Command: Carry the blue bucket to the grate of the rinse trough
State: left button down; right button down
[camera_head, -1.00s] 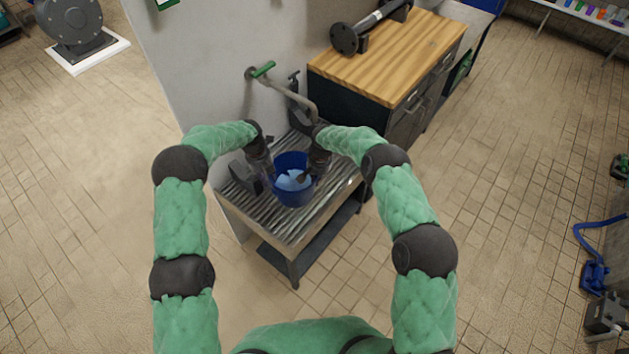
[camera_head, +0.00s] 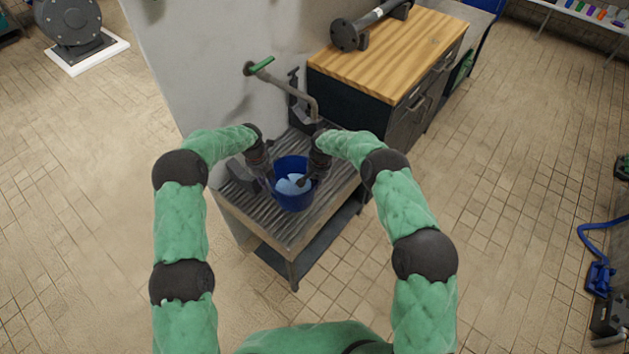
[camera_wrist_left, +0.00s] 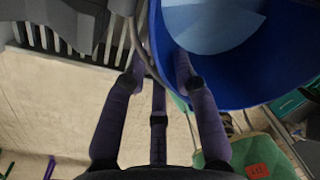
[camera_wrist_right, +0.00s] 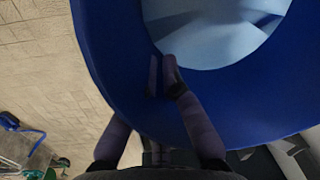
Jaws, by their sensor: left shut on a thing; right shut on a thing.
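The blue bucket (camera_head: 293,203) is upright between my two grippers, over the slatted grate (camera_head: 240,207) of the rinse trough. Light water-like contents show inside it. My left gripper (camera_head: 271,182) is shut on the bucket's left side; in the left wrist view its fingers reach the blue rim (camera_wrist_left: 250,92). My right gripper (camera_head: 304,182) is shut on the right side; in the right wrist view the fingers (camera_wrist_right: 165,75) clasp the bucket wall (camera_wrist_right: 100,50). The bucket's underside is hidden, so I cannot tell whether it touches the grate.
A bent tap pipe with a green handle (camera_head: 261,65) reaches out from the wall behind the trough. A wood-topped cabinet (camera_head: 400,55) with a dark flanged pipe (camera_head: 350,35) stands to the right.

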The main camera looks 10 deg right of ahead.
pick_arm(q)
jog(key=shift+s+d+f+b, duration=0.3)
jog(key=shift+f, duration=0.35)
pick_arm(e)
jog(key=shift+w+a, duration=0.2)
jog(key=shift+w, duration=0.1)
pick_arm(q)
jog(key=c, duration=1)
grip_release()
jog(key=shift+s, duration=0.1)
pick_arm(e)
jog(key=c, duration=1.4)
grip_release()
jog(key=shift+s, duration=0.1)
pick_arm(q)
jog(key=shift+a+r, duration=0.1)
jog(key=shift+r, duration=0.1)
pick_arm(e)
jog(key=shift+s+f, duration=0.1)
pick_arm(q)
jog(key=shift+w+a, duration=0.1)
jog(key=shift+w, duration=0.1)
pick_arm(e)
jog(key=shift+d, duration=0.1)
pick_arm(q)
jog(key=shift+r, duration=0.1)
pick_arm(e)
jog(key=shift+f, duration=0.1)
